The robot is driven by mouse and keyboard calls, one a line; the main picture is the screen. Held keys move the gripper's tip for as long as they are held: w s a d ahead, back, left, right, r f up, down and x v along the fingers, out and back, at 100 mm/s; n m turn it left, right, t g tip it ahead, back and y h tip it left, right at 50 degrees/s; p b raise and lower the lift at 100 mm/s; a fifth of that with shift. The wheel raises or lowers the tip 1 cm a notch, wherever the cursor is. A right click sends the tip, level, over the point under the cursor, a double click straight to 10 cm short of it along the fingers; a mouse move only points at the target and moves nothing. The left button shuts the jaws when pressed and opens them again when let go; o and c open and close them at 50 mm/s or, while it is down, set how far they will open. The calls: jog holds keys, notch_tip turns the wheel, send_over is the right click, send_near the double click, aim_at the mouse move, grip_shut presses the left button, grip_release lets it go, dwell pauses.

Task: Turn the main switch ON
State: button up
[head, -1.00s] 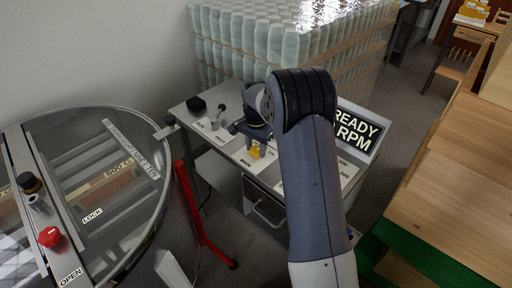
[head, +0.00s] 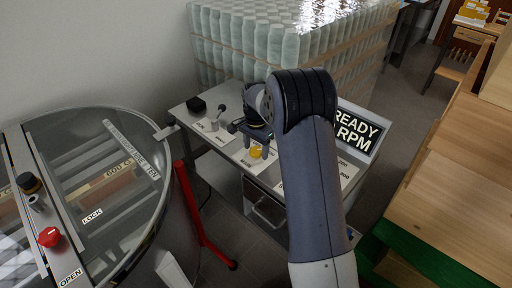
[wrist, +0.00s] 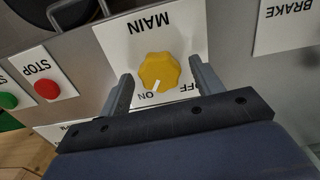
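The main switch is a yellow knob (wrist: 159,71) on a white plate (wrist: 133,40) marked MAIN, upside down in the wrist view. Its white pointer mark points towards the ON lettering, with OFF to the right of it. My gripper (wrist: 161,69) is open, with one finger on each side of the knob and a visible gap on both sides. In the head view the yellow knob (head: 256,152) shows just below my gripper (head: 254,137), on the control panel. My arm hides part of the panel.
In the wrist view a red STOP button (wrist: 47,87) and a green button (wrist: 7,101) lie left; a BRAKE plate (wrist: 290,25) lies right. In the head view a display (head: 358,130) reads READY and RPM. A glass-lidded drum (head: 130,215) stands left, stacked jars (head: 265,45) behind.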

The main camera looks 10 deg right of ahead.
aim_at(256, 150)
jog(key=shift+r, duration=0.1)
notch_tip(256, 150, up, 11)
jog(key=shift+f+b, duration=0.2)
jog(key=shift+b, duration=0.15)
dwell(0.4)
notch_tip(256, 150, down, 11)
jog(key=shift+r+p, duration=0.1)
jog(key=shift+p, duration=0.3)
jog(key=shift+n, duration=0.3)
